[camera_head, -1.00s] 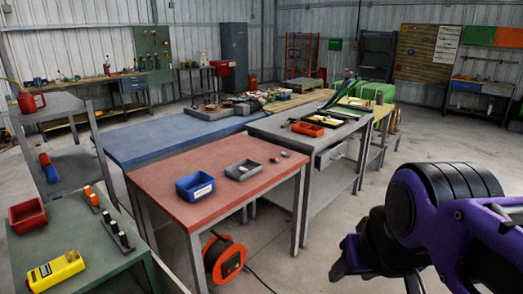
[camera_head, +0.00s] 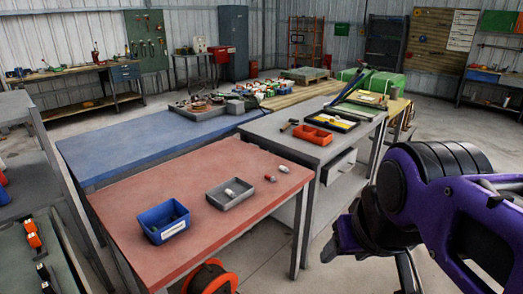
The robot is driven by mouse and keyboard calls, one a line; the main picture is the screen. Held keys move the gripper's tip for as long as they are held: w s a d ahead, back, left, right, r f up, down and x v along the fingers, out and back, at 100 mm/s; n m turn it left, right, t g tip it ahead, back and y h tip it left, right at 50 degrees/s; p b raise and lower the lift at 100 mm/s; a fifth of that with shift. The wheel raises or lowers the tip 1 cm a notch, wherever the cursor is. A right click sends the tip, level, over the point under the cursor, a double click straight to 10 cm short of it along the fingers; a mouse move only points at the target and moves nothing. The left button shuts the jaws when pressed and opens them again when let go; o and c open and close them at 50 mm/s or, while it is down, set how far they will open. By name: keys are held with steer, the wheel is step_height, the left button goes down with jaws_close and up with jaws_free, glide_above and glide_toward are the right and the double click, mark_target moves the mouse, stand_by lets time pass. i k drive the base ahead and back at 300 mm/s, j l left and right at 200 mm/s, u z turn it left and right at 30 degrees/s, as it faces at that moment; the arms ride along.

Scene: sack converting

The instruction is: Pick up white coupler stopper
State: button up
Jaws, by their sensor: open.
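A small whitish piece (camera_head: 232,193) lies in a grey tray (camera_head: 216,203) on the red-topped table (camera_head: 190,182). Another small pale piece (camera_head: 283,169) lies on the bare tabletop right of the tray, beside a small reddish piece (camera_head: 270,178). I cannot tell at this size which one is the white coupler stopper. My purple and black arm is at the right edge, with my gripper (camera_head: 370,250) low, in front of the grey table and well right of these pieces. The gripper is open, apart from everything, with nothing seen in it.
A blue bin (camera_head: 163,221) stands left of the grey tray. A grey table (camera_head: 275,127) with an orange bin (camera_head: 312,135) adjoins behind right, and a blue table (camera_head: 130,150) behind left. An orange cable reel (camera_head: 211,278) is below the red table. Floor at right is clear.

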mark_target(281, 168)
steer(key=i+l+u, duration=0.1)
steer(key=i+l, duration=0.15)
steer(key=i, duration=0.15)
steer(key=i+l, duration=0.3)
steer(key=i, duration=0.15)
steer(key=u, duration=0.05)
